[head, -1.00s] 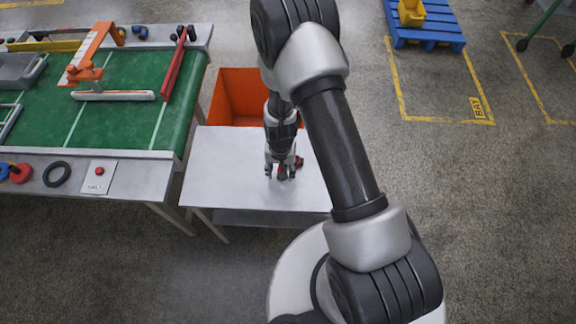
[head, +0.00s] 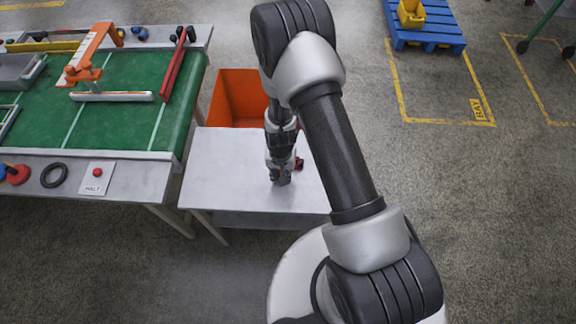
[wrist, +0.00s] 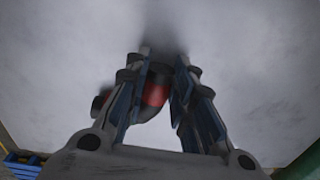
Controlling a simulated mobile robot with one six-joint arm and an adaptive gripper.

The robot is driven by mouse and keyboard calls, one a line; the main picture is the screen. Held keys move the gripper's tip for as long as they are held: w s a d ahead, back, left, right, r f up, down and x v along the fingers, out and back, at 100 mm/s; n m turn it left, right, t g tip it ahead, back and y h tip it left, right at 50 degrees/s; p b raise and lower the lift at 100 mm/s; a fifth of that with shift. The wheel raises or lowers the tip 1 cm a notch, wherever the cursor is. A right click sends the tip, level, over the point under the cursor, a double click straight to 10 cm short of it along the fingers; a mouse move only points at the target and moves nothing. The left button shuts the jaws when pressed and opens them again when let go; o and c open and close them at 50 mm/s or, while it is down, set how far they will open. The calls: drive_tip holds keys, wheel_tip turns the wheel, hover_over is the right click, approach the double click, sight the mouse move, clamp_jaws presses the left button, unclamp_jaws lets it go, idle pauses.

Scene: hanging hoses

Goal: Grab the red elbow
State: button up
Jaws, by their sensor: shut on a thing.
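The red elbow (wrist: 155,95), a short red piece with black ends, lies between the fingers of my gripper (wrist: 164,55) in the wrist view. My gripper is shut on it, and the left finger hides part of it. In the head view my gripper (head: 281,181) points down at the light grey table, at or just above its top. A small dark and red part of the elbow (head: 299,164) shows just right of the fingers.
The light grey table (head: 230,180) is otherwise bare. An orange bin (head: 232,98) stands behind it. A green-topped workbench (head: 120,125) with tools and parts is on the left. A blue pallet (head: 428,30) lies on the floor at the back right.

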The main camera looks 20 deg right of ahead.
clamp_jaws()
drive_tip(key=shift+r, duration=0.15)
